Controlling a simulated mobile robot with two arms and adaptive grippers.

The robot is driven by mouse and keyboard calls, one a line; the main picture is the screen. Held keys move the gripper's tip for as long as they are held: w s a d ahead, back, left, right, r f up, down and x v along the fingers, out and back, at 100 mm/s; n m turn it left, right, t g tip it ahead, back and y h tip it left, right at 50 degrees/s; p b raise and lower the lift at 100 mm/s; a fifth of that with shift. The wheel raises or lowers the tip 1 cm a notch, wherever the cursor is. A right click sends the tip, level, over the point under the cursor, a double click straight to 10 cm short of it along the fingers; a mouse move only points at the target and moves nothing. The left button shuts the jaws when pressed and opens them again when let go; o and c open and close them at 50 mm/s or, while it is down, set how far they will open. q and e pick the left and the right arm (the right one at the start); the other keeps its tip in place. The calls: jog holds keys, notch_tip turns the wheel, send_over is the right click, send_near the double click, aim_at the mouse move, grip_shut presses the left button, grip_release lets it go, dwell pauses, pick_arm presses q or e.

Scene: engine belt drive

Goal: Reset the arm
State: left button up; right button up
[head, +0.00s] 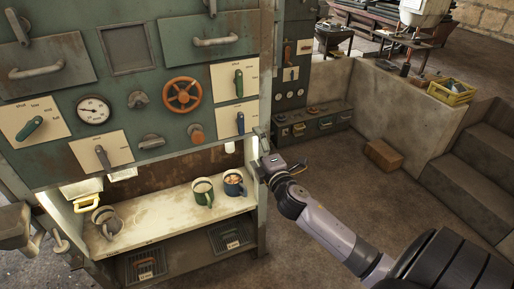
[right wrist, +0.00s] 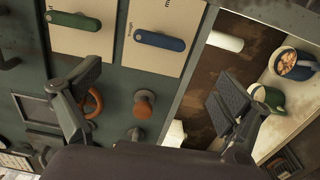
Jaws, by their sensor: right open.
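My right arm comes in from the lower right of the head view. Its gripper (head: 264,160) is beside the right post of the green control cabinet (head: 130,75). In the right wrist view the gripper (right wrist: 155,90) is open, with its two fingers wide apart and nothing between them. Behind the fingers are the panel with a blue-handled switch (right wrist: 159,40), a green-handled switch (right wrist: 74,21) and an orange knob (right wrist: 143,105). I cannot tell whether the gripper touches the cabinet. My left gripper is not in view.
The cabinet's lit shelf (head: 155,222) holds a green mug (head: 203,191), a blue mug (head: 234,183) and a grey cup-like item (head: 106,220). A brown box (head: 383,156) lies on the floor near steps (head: 470,165). Floor right of the cabinet is open.

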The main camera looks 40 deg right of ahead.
jog(key=shift+f, duration=0.1)
dwell(0.4)
jog(key=s+a+f+m+g, duration=0.1)
jog(key=s+f+m+g, duration=0.3)
jog(key=f, duration=0.8)
jog(key=s+a+f+g+y, duration=0.15)
jog(key=s+f, duration=0.35)
jog(key=f, duration=0.8)
jog(key=s+f+m+g, duration=0.25)
jog(key=s+f, duration=0.25)
jog(key=f, duration=0.7)
jog(key=s+a+f+m+g, duration=0.2)
jog(key=s+a+f, duration=0.2)
jog(key=s+f, duration=0.3)
jog(key=s+a+f+m+g+y, duration=0.1)
jog(key=s+a+f, duration=0.4)
jog(key=s, duration=1)
jog(key=s+a+f+m+g+y, duration=0.1)
jog(key=s+a+f+m+g, duration=0.2)
jog(key=s+f, duration=0.6)
jog(key=s+a+g, duration=0.1)
jog(key=s+g, duration=0.1)
jog(key=s, duration=0.1)
jog(key=shift+a+f, duration=0.15)
jog(key=shift+a, duration=0.1)
jog(key=shift+s+y, duration=0.1)
jog(key=shift+y, duration=0.15)
